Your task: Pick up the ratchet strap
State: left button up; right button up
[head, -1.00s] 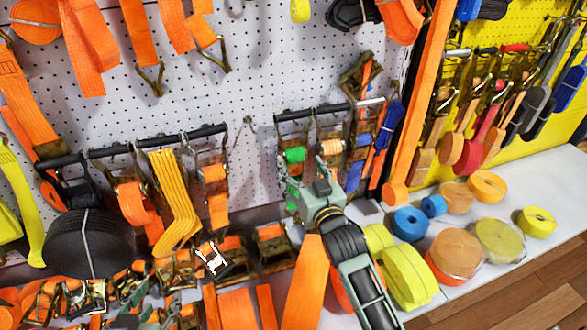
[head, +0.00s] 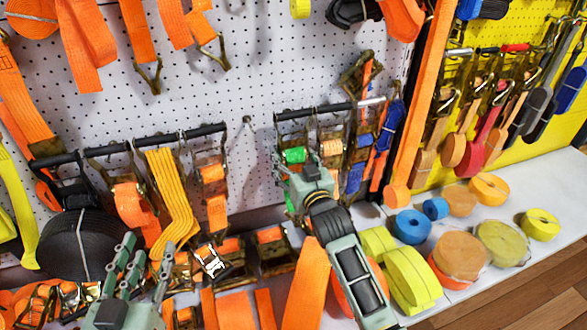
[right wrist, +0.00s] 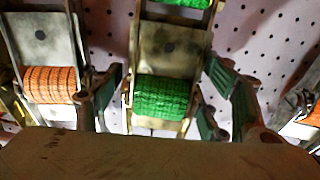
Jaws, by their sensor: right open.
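A ratchet strap with green webbing (head: 294,156) hangs from a bar on the pegboard, its metal frame upright. It also shows in the right wrist view (right wrist: 163,97), in the gap between my right gripper's fingers. My right gripper (head: 297,178) is open in front of it and covers its lower part in the head view. In the right wrist view the fingers (right wrist: 165,100) stand on both sides of the frame; I cannot tell whether they touch it. My left gripper (head: 143,258) is at the lower left, fingers apart and pointing up, with nothing visible between them.
An orange-webbed ratchet (head: 331,147) hangs close to the right of the green one. Several ratchets, one with white markings (head: 211,262), lie on the shelf below. Strap rolls (head: 458,253) cover the shelf at right. A black roll (head: 78,246) is beside my left gripper.

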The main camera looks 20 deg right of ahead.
aim_at(294, 146)
grip_shut()
jog(key=shift+r, duration=0.25)
dwell(0.4)
jog(key=shift+r, duration=0.1)
jog(key=shift+r, duration=0.1)
notch_tip(294, 146, up, 3)
jog(key=shift+r+p, duration=0.2)
jog(key=shift+p, duration=0.75)
pick_arm(q)
jog(key=s+a+f+g+y+p, duration=0.1)
jog(key=s+a+f+g+y, duration=0.1)
jog(key=s+f+g, duration=0.5)
jog(key=s+a+f+g+y+p, duration=0.1)
jog(key=s+a+f+g, duration=0.4)
jog(key=s+f, duration=0.5)
jog(key=shift+s+f+n+g+y+p, duration=0.15)
jog(key=shift+s+n+g+y+p, duration=0.3)
jog(key=shift+g+p, duration=0.35)
pick_arm(e)
jog(key=s, duration=1.8)
jog(key=shift+d+f, duration=0.15)
jog(key=shift+d, duration=0.15)
